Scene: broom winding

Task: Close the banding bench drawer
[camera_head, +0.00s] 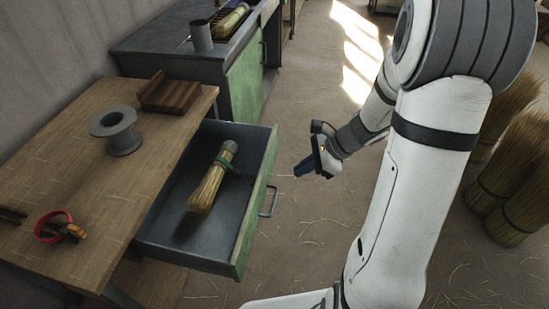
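The banding bench (92,198) is a wooden-topped bench at the left. Its drawer (160,235) is pulled well out to the right, with a dark grey inside and a green front (256,205). A metal bar handle (270,202) sits on the outer face of the front. A small straw brush (211,181) with a green band lies in the drawer. My gripper (303,168) is to the right of the drawer front, apart from the handle, with its dark fingers pointing left. The gap between the fingers cannot be made out.
A second green-fronted bench (246,82) stands behind. Straw bundles (512,190) stand at the right. The floor (310,235) beside the drawer is clear apart from loose straw.

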